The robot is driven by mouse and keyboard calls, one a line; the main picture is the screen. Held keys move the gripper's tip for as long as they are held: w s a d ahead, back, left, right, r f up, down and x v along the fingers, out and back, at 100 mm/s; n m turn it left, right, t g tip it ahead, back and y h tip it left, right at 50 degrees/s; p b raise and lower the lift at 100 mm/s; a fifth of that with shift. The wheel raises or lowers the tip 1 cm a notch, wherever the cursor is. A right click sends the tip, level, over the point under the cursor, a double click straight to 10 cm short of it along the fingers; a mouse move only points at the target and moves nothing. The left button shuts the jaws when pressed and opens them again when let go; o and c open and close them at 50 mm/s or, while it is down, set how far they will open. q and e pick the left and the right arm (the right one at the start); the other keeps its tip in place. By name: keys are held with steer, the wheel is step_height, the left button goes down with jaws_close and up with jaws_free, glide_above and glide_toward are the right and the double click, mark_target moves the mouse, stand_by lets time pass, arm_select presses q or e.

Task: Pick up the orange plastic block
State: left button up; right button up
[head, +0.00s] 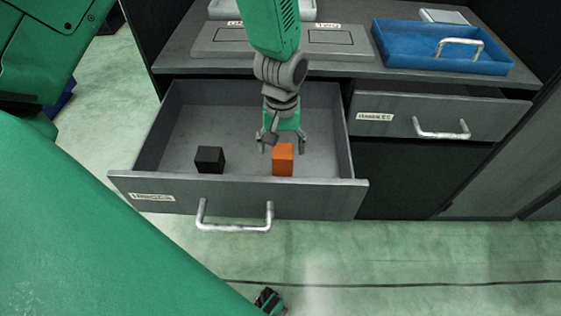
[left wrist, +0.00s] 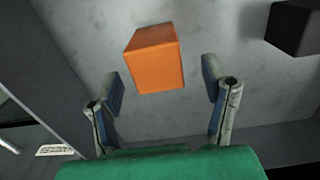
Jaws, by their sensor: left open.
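The orange block (head: 283,160) stands inside the open left drawer (head: 330,184), near its front wall and right of the middle. My left gripper (head: 281,147) reaches down into the drawer from above, just behind the block in the head view. In the left wrist view the gripper (left wrist: 163,85) is open, with one finger on each side of the space below the orange block (left wrist: 155,58). The block lies slightly beyond the fingertips, and no contact shows.
A black block (head: 210,160) sits in the same drawer to the left, and it also shows in the left wrist view (left wrist: 293,28). The drawer has a metal handle (head: 234,222). A blue tray (head: 400,50) stands on the counter.

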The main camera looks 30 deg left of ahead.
mark_target(284, 166)
arm_select(q)
steer(key=shift+f, duration=0.75)
steer(key=shift+d+f, duration=0.25)
steer(key=shift+d, duration=0.25)
steer(key=shift+d+f+b, duration=0.2)
steer(key=shift+d+b, duration=0.05)
steer(key=shift+b, duration=0.1)
steer(key=f+b, duration=0.1)
steer(key=f, duration=0.1)
steer(key=a+f+b, duration=0.1)
steer(key=f, duration=0.1)
steer(key=shift+s+a+f, duration=0.1)
steer(key=shift+f, duration=0.25)
steer(key=shift+a, duration=0.25)
steer(key=shift+d, duration=0.25)
steer(key=c, duration=0.9)
steer(key=shift+d, duration=0.2)
steer(key=shift+c, duration=1.4)
steer(key=shift+d+r, duration=0.1)
steer(key=shift+c, duration=0.2)
arm_select(e)
steer(key=f, duration=0.1)
steer(key=d+f, duration=0.1)
steer(key=f, duration=0.1)
steer(key=shift+d, duration=0.1)
